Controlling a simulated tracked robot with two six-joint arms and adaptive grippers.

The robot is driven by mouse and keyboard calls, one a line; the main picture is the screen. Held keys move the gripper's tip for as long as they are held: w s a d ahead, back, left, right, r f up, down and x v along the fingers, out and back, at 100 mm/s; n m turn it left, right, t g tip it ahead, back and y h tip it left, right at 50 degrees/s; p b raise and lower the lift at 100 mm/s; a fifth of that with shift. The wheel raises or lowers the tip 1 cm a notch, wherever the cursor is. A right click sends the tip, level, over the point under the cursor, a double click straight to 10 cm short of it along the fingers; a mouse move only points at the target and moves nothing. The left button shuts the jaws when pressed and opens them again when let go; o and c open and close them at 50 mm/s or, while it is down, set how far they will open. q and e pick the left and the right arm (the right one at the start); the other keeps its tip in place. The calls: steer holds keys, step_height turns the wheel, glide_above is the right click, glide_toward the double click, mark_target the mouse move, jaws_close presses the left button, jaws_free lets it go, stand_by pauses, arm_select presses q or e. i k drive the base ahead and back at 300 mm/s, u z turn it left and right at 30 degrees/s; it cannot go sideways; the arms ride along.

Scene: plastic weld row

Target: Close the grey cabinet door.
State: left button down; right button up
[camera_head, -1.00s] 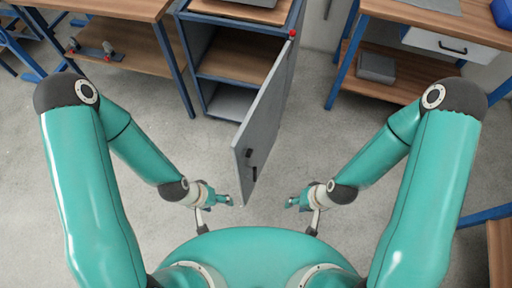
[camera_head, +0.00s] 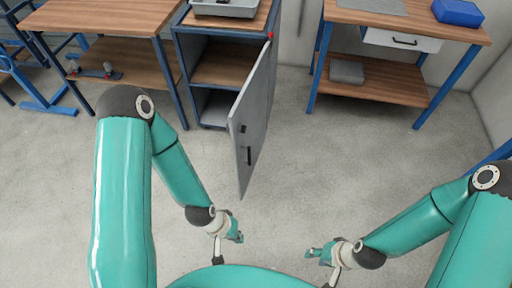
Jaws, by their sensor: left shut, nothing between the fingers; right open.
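The grey cabinet door (camera_head: 257,110) stands wide open, hinged at the right side of the cabinet (camera_head: 176,62) and swung out towards me. Its dark handle (camera_head: 249,156) shows near its free edge. The cabinet's inside shelves are exposed. My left gripper (camera_head: 238,238) is shut and empty, below the door's free lower end in the picture and apart from it. My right gripper (camera_head: 312,253) is open and empty, to the right of the door and clear of it.
A grey tray (camera_head: 225,8) sits on the cabinet top. A wooden bench (camera_head: 100,15) stands left, and another bench (camera_head: 465,32) with a white drawer (camera_head: 402,40) and blue box (camera_head: 458,12) stands right. The floor (camera_head: 310,165) right of the door is clear.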

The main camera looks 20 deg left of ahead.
mark_target(250, 110)
steer(key=u, duration=0.25)
steer(key=k, duration=0.25)
steer(key=z, duration=1)
steer(key=i, duration=0.8)
steer(key=u, duration=0.5)
steer(key=i, duration=0.6)
steer(key=u, duration=0.45)
steer(key=k, duration=0.85)
steer(key=u, duration=0.15)
steer(key=i, duration=0.85)
steer(key=z, duration=0.05)
